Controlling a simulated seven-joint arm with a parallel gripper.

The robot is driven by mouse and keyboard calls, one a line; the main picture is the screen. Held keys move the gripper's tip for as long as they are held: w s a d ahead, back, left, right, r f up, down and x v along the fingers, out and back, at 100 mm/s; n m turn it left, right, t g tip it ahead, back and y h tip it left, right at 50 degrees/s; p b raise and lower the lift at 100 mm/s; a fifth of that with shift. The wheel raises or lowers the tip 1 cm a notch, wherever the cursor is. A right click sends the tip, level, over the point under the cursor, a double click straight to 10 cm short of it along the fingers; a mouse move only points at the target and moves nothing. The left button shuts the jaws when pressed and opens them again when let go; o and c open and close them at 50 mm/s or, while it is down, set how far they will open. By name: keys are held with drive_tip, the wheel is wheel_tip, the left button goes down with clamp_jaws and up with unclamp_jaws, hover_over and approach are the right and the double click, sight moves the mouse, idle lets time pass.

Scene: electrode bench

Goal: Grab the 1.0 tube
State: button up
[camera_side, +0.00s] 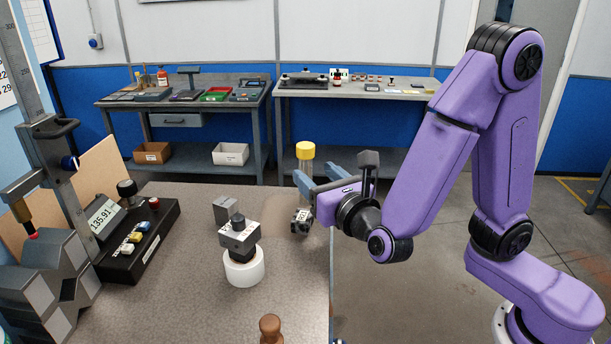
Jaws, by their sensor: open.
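A clear tube with a yellow cap (305,151) stands upright near the far right edge of the bench. No "1.0" marking is legible on it. My gripper (304,184) is open at the tube, with its blue-grey fingers pointing left. The fingers overlap the tube's lower body below the cap. I cannot tell whether the tube is between them or whether they touch it. A small metal block (301,221) with dark marks shows just below the fingers; its link to the tube is hidden.
The bench top (200,310) has a grey metal block on a white round base (244,268) in the middle. A black instrument with a display (105,217) and a tall height stand (55,165) are at left. A brown knob (270,328) is at the front.

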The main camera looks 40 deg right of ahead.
sight(309, 168)
drive_tip(key=shift+x, duration=2.6)
drive_tip(key=shift+r, duration=0.1)
clamp_jaws()
